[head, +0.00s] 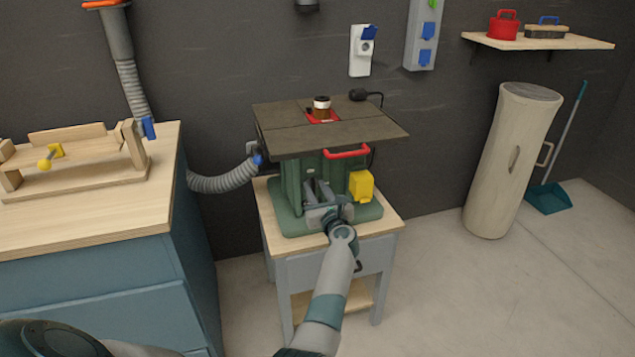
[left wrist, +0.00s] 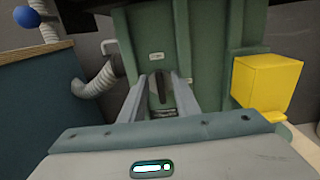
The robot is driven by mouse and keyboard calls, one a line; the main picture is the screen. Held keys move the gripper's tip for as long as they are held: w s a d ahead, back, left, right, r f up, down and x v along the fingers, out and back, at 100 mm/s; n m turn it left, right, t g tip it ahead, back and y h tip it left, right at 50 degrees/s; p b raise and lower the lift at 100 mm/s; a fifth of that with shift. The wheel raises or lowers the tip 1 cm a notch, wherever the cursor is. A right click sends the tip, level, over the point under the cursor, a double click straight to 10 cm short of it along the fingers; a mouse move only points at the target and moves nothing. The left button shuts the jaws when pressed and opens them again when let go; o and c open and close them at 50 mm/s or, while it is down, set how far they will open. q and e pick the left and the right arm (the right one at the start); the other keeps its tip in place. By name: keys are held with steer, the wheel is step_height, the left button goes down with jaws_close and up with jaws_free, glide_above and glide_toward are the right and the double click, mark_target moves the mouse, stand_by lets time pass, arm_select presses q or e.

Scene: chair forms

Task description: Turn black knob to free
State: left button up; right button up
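A green router-table machine (head: 293,185) with a dark flat top stands on a small wooden-topped stand. My left gripper (head: 319,184) is at the front of its green body, below the top. In the left wrist view, the two grey fingers (left wrist: 160,76) point at the green front panel (left wrist: 151,30) and stand apart. A dark upright oval, which looks like the black knob (left wrist: 158,88), shows between them. I cannot tell whether the fingers touch it. In the head view the gripper hides the knob. My right gripper is not in view.
A yellow box (head: 361,186) is fixed to the machine's front, right of my gripper. A red handle (head: 346,153) is above. A grey hose (head: 225,180) joins at the left, beside a blue cabinet (head: 110,305). Open floor (head: 440,290) lies to the right.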

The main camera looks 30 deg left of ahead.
arm_select(q)
steer(key=shift+w+a, duration=0.1)
steer(key=shift+a, duration=0.05)
steer(key=shift+r, duration=0.1)
steer(key=shift+c, duration=0.6)
jaws_close()
